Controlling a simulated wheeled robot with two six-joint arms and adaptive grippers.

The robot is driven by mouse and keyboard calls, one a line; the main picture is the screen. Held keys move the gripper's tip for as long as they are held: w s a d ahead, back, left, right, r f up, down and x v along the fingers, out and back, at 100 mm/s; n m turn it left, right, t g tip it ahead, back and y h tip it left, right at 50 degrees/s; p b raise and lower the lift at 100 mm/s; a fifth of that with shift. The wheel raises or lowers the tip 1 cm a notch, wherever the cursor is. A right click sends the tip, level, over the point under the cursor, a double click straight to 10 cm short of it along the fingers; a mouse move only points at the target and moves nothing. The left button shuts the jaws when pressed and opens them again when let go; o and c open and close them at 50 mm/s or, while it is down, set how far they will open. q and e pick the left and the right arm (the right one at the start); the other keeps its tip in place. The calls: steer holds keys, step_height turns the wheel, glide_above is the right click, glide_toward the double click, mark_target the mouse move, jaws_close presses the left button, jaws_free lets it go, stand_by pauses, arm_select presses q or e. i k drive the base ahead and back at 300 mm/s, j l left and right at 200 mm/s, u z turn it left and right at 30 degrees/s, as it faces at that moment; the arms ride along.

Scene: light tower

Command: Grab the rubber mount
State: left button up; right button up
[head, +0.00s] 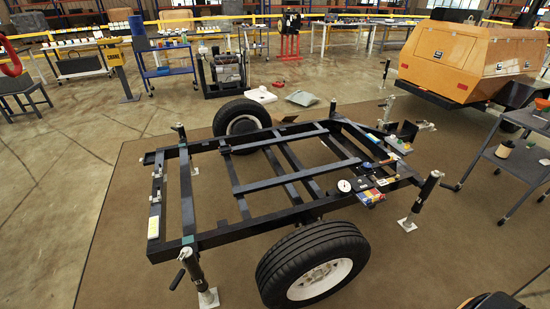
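I cannot clearly make out a rubber mount; small parts are too small to tell apart. A black trailer frame (262,185) stands in the middle, propped on jack stands. Small items lie on its front right part, among them a white round gauge (344,186) and a red and blue box (370,197). Small light-coloured parts (155,208) sit along its left beam. A grey cart (522,164) at the right edge holds a small dark-green and tan object (505,149). Neither gripper is in view.
A large tyre (312,262) stands at the near side of the frame, another (242,118) at the far side. A jack stand (196,275) is at the near left corner. An orange machine (470,62) stands back right. The floor at left is open.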

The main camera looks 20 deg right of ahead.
mark_target(367, 167)
steer(key=l+u, duration=0.95)
steer(key=k+l, duration=0.1)
steer(key=l, duration=0.55)
steer(key=k+l, duration=0.1)
steer(key=l, duration=0.55)
steer(key=k+l, duration=0.1)
steer(key=l, duration=0.55)
steer(key=k+l, duration=0.1)
steer(key=l, duration=0.55)
steer(key=k+l, duration=0.1)
steer(key=l, duration=0.55)
steer(key=k+l, duration=0.1)
steer(key=l, duration=0.55)
steer(key=k+l, duration=0.1)
steer(key=l, duration=0.55)
